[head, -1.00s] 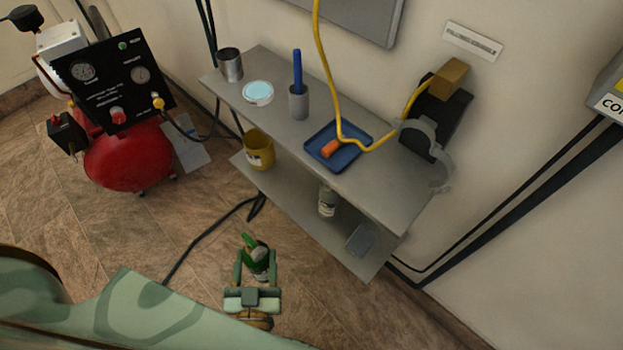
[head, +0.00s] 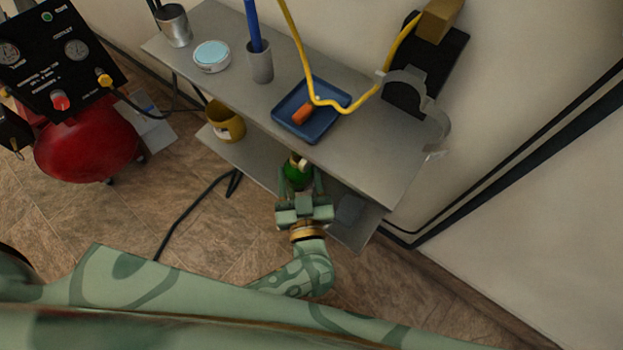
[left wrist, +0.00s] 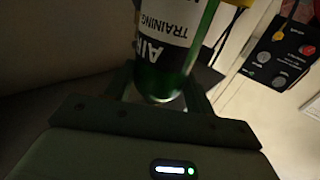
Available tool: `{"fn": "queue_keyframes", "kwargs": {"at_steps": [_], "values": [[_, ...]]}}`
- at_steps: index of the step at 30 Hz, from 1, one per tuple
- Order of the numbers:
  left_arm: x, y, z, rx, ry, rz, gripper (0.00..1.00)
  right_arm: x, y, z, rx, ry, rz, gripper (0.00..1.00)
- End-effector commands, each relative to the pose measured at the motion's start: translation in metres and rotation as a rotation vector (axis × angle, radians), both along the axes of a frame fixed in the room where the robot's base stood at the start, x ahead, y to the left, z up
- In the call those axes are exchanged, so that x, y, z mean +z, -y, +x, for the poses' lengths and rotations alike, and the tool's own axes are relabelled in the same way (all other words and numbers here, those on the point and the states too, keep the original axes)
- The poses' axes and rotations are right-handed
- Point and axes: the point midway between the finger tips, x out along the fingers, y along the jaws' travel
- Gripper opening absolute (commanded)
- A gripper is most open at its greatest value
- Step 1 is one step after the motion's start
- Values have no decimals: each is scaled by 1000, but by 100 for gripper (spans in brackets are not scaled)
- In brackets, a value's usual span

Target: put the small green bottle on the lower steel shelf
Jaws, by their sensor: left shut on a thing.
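The small green bottle (head: 297,176) is between the fingers of my left gripper (head: 298,187), which is shut on it. In the left wrist view the bottle (left wrist: 165,50) shows a white and black label reading "TRAINING". The gripper and bottle are at the front edge of the lower steel shelf (head: 255,157), under the overhang of the upper shelf. I cannot tell whether the bottle touches the lower shelf. My right gripper is not in view.
The upper shelf (head: 225,75) holds a blue tray (head: 330,122), a grey cup (head: 260,65) and a tin (head: 174,25). A red compressor (head: 85,145) stands left.

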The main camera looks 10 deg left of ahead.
Motion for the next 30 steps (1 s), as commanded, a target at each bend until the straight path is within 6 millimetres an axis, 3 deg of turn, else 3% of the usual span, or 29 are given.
{"fn": "queue_keyframes", "kwargs": {"at_steps": [6,18,24,30], "values": [[0,17,24,-2,5,-1,0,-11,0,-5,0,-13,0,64],[-34,16,23,-1,4,1,0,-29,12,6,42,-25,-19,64],[-68,16,23,-2,-2,1,0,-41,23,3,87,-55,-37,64],[-69,18,26,-1,5,1,0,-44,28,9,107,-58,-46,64]]}}
